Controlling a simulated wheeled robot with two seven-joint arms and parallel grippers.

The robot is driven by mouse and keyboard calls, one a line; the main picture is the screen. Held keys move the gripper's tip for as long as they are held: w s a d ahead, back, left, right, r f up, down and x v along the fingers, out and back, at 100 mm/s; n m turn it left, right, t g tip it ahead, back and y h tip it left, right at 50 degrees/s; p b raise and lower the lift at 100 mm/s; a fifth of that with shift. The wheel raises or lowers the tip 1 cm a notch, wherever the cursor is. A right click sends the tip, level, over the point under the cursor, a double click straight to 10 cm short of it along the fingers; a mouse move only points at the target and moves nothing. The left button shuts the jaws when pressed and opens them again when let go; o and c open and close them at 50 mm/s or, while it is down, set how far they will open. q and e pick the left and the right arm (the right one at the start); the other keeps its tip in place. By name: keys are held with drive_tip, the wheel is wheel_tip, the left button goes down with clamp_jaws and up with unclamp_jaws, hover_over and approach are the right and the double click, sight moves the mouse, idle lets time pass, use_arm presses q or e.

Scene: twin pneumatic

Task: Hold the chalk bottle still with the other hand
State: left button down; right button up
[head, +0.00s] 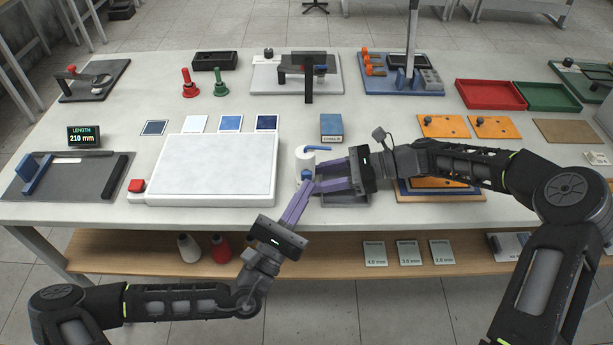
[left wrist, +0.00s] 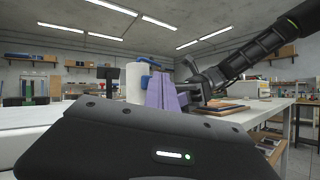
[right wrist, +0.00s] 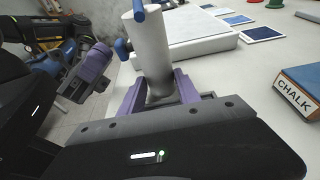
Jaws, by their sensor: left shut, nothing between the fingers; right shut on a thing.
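The white chalk bottle (head: 303,158) stands upright near the table's front edge, with a blue lever on top and a blue knob (head: 306,175) on its near side. My right gripper (head: 318,177) comes from the right and is shut on the bottle's lower part. In the right wrist view the bottle (right wrist: 150,50) rises between its purple fingers (right wrist: 158,95). My left gripper (head: 305,186) is shut and empty, its fingertips close to the knob; contact is unclear. The bottle also shows in the left wrist view (left wrist: 136,80), partly behind purple fingers.
A blue box labelled CHALK (head: 331,127) stands behind the bottle. A large white pad (head: 215,168) lies to its left. A dark tray (head: 350,199) lies below my right gripper, and orange boards (head: 440,127) lie to the right.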

use_arm(q)
drive_tip(key=shift+w+a, duration=0.1)
drive_tip(key=shift+w, duration=0.5)
idle(1.0)
drive_tip(key=shift+s, duration=0.95)
drive_tip(key=s, duration=0.5)
drive_tip(key=shift+d, duration=0.2)
idle(0.5)
use_arm(e)
drive_tip(key=o, duration=1)
drive_tip(key=shift+o, duration=0.2)
